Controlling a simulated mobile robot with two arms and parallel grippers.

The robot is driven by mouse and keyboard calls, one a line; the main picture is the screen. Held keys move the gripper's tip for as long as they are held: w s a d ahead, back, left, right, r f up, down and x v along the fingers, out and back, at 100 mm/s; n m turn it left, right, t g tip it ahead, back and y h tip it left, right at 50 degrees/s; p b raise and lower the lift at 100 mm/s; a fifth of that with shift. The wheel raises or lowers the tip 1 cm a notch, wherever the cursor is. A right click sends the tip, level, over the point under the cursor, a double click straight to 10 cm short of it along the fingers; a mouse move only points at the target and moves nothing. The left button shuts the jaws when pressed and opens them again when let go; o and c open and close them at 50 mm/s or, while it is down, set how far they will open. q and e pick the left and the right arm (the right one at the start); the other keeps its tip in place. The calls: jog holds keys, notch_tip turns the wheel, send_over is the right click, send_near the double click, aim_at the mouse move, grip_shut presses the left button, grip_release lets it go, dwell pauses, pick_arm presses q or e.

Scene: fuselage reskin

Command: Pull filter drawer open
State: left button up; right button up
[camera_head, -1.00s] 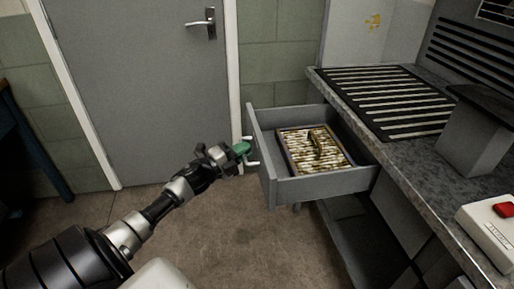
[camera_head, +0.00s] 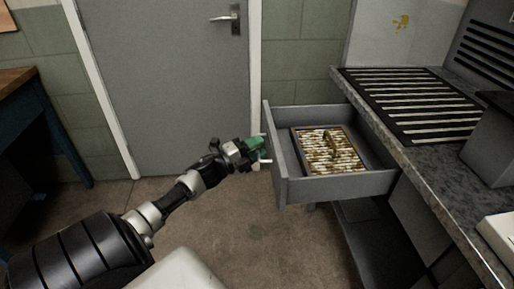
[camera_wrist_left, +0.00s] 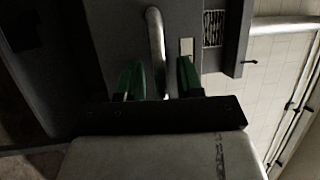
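The grey filter drawer (camera_head: 335,188) is pulled out from under the counter in the head view. A brown-and-white pleated filter (camera_head: 329,150) lies inside it. The pale bar handle (camera_head: 266,161) is on the drawer front and also shows in the left wrist view (camera_wrist_left: 155,40). My left gripper (camera_head: 259,148) is at the handle. In the left wrist view, its green fingers (camera_wrist_left: 160,82) stand apart, one on each side of the bar, with gaps visible. My right gripper is not in view.
The grey counter (camera_head: 428,168) with a slatted black grille (camera_head: 415,105) stands at the right. A closed grey door (camera_head: 165,85) is behind my left arm. A blue table with a wooden top (camera_head: 15,78) is at the left. The floor in front of the drawer is clear.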

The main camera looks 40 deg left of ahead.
pick_arm(q)
jog(key=shift+s, duration=0.15)
jog(key=v, duration=1)
jog(key=shift+s, duration=0.25)
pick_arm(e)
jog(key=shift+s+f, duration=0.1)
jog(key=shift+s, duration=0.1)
pick_arm(q)
jog(key=shift+f, duration=0.1)
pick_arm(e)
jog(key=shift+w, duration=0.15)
